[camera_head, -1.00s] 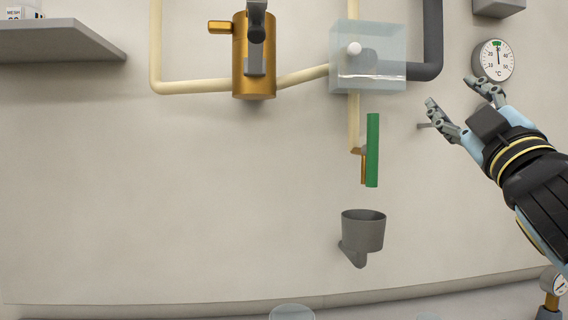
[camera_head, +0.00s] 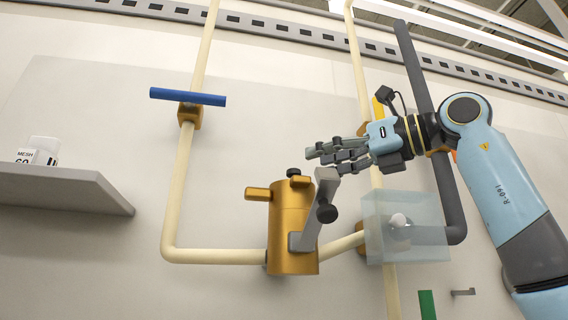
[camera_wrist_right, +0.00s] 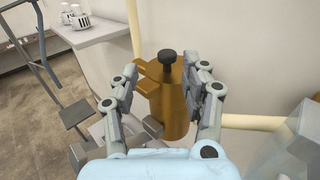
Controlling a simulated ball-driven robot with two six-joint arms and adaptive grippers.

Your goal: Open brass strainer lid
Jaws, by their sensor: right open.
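The brass strainer (camera_head: 290,240) is an upright brass cylinder in the pipe line, with a short brass stub (camera_head: 258,193) on its left. Its lid carries a black knob (camera_head: 294,173), which also shows in the right wrist view (camera_wrist_right: 167,57). A grey lever (camera_head: 322,200) with a dark knob rises at a tilt from the strainer's front right. My right gripper (camera_head: 322,157) is open and empty, above and right of the lid. In the right wrist view, its fingers (camera_wrist_right: 167,74) appear on either side of the brass body; contact is unclear. My left gripper is out of view.
A translucent box (camera_head: 420,247) over a white knob stands right of the strainer. A blue-handled valve (camera_head: 187,97) is on the pipe at upper left. A dark pipe (camera_head: 418,75) runs at right.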

